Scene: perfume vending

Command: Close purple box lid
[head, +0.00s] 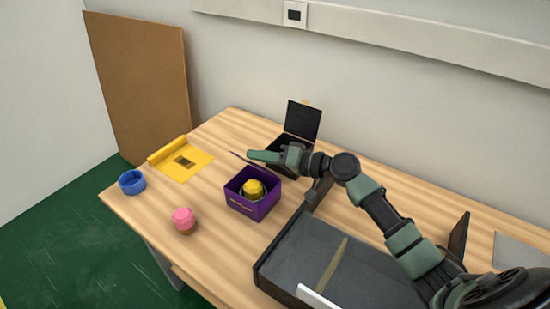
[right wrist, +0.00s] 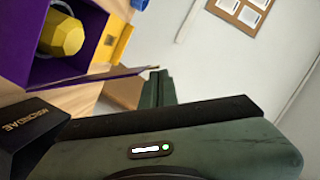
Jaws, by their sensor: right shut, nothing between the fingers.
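The purple box (head: 240,205) stands open on the table with a yellow-topped perfume bottle (head: 254,187) inside. Its lid (head: 240,158) stands raised at the back and shows nearly edge-on, partly hidden by my right gripper. In the right wrist view the purple box (right wrist: 82,14), the yellow bottle top (right wrist: 62,33) and the lid's thin edge (right wrist: 110,74) show at the left. My right gripper (head: 252,156) is shut and empty, pointing left just behind the box by the lid; its fingers also show in the right wrist view (right wrist: 158,88). I cannot tell whether it touches the lid. My left gripper is out of view.
An open black box (head: 302,121) stands behind my right gripper. A large dark tray (head: 300,240) fills the right front.

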